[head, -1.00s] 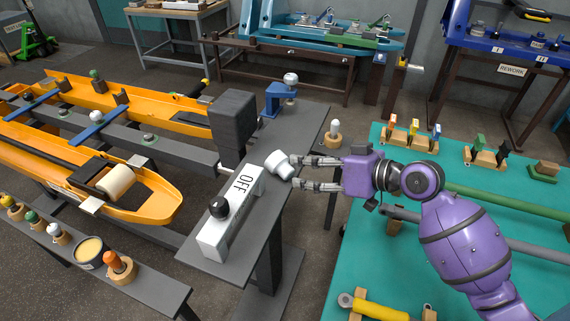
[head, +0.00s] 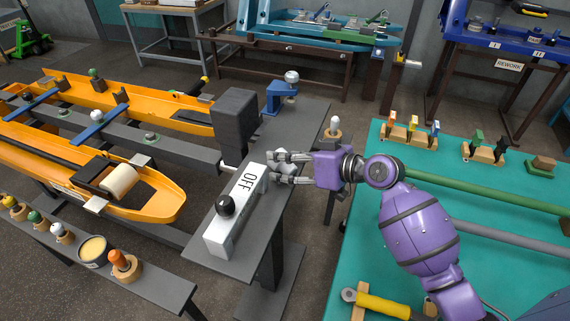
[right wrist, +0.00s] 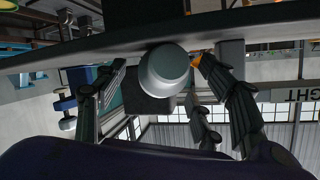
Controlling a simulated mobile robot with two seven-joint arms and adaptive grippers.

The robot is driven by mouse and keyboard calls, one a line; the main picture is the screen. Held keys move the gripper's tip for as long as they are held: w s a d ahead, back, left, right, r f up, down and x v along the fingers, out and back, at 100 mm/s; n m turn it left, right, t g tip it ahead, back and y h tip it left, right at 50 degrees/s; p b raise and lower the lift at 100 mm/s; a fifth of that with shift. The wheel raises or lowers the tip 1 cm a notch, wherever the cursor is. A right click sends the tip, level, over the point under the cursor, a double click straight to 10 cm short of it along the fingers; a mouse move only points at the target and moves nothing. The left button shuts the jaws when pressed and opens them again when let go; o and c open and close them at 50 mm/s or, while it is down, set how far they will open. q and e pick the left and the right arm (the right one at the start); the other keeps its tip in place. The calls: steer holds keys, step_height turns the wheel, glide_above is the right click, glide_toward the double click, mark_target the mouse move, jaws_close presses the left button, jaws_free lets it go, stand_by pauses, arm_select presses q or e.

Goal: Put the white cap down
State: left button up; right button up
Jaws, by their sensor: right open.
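The white cap shows as a pale rounded piece in the right wrist view (right wrist: 164,70), between the fingers of my right gripper and close to the dark bench surface. In the head view the fingers and hand largely hide it. My right gripper (head: 275,168) is open, its fingers around the cap, over the narrow grey bench (head: 300,125) beside the white OFF box. Whether the cap touches the fingers or rests fully on the bench I cannot tell. My left gripper is not in view.
The white OFF box (head: 222,238) with a black knob stands just left of the fingers. Behind are a dark block (head: 236,120) and a blue fixture (head: 279,97). A white-topped peg (head: 333,127) stands to the right. The teal table (head: 400,260) lies under my right arm.

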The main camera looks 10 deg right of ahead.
steer(key=c, duration=1.1)
